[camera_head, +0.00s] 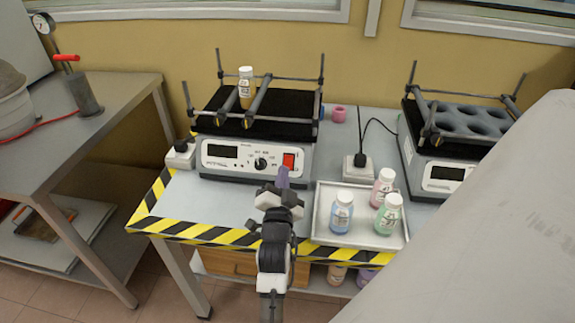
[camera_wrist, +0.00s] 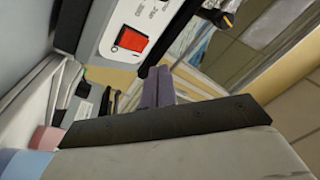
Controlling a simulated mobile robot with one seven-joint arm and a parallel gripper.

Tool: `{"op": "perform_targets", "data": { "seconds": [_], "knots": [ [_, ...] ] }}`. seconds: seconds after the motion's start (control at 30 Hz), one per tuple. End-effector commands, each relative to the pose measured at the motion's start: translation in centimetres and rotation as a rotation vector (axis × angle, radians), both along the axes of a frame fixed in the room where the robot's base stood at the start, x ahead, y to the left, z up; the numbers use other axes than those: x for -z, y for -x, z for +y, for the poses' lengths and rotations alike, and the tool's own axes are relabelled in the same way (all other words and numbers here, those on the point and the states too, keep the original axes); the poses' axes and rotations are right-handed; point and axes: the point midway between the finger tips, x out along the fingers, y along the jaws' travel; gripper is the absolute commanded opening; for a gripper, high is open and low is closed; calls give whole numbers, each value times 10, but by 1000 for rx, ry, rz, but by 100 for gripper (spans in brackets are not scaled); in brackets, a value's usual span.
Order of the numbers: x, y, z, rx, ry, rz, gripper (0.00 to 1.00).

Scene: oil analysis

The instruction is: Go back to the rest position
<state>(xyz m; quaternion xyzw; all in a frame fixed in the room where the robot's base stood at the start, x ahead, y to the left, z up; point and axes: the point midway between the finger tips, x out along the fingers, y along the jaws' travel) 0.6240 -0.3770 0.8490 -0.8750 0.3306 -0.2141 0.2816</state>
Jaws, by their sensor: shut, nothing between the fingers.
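My gripper (camera_head: 283,177) is in the middle of the head view, at the end of my arm, which reaches up from the bottom edge. Its purple fingers are shut with nothing between them. They point at the front of the left shaker (camera_head: 222,166), close to its red switch (camera_head: 289,160). I cannot tell whether they touch it. In the wrist view the shut fingers (camera_wrist: 160,88) show beyond a dark plate, and the red switch (camera_wrist: 132,40) is up and to the left.
A bottle (camera_head: 246,90) with amber contents stands between the left shaker's bars. A tray (camera_head: 320,215) with blue, pink and green bottles is right of my gripper. A second shaker (camera_head: 440,171) stands at right. A grey bench (camera_head: 110,95) is at left. Striped tape edges the table.

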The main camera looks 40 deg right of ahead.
Motion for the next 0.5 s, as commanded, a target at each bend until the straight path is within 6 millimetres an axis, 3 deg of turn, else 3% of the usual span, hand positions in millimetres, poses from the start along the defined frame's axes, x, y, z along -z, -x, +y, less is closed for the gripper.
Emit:
{"op": "perform_targets", "data": {
  "seconds": [0.5],
  "knots": [
    [-5,5,6,-1,0,1,0]
  ]
}}
